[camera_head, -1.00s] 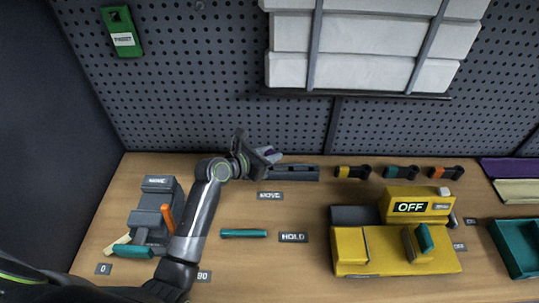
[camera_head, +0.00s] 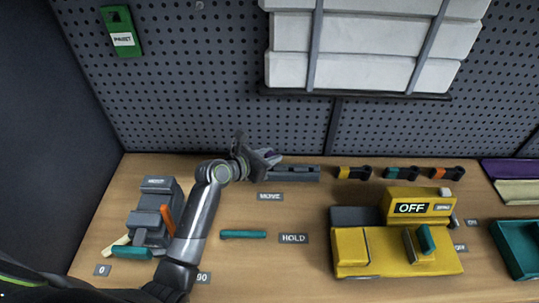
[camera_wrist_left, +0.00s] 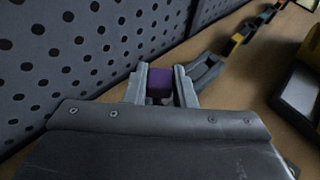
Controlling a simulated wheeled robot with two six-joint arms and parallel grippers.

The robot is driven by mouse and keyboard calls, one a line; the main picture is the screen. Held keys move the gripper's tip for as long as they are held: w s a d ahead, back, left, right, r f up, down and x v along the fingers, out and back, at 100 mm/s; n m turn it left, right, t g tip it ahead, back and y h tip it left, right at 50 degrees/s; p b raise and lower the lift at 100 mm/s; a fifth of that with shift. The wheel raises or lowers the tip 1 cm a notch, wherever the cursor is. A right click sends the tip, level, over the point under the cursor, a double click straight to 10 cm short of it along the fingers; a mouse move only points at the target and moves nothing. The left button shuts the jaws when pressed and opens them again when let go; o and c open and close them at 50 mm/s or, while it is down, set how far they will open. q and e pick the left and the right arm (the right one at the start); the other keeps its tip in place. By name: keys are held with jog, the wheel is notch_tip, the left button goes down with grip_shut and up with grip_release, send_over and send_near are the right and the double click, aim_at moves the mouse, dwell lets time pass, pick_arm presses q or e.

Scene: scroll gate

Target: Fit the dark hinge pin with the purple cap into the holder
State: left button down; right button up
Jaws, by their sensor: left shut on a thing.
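My left gripper (camera_head: 268,157) is at the back of the bench, close to the pegboard. In the left wrist view its fingers (camera_wrist_left: 159,88) are shut on the purple cap (camera_wrist_left: 160,82) of the hinge pin. The pin's dark shaft is hidden. A long dark grey block with a groove (camera_head: 296,173), possibly the holder, lies on the bench just right of the gripper; it also shows in the left wrist view (camera_wrist_left: 206,70). I cannot tell whether the pin touches it. My right gripper is not in view.
Yellow, teal and orange-marked pieces (camera_head: 402,173) stand in a row to the right. A yellow machine marked OFF (camera_head: 395,249) fills the front right. A grey device with an orange lever (camera_head: 153,217) stands left. A teal bar (camera_head: 243,234) lies mid-bench. The pegboard (camera_head: 200,110) rises behind.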

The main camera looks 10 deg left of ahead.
pick_arm(q)
jog(key=shift+f+b, duration=0.5)
jog(key=shift+f, duration=0.7)
jog(key=c, duration=1.1)
grip_release()
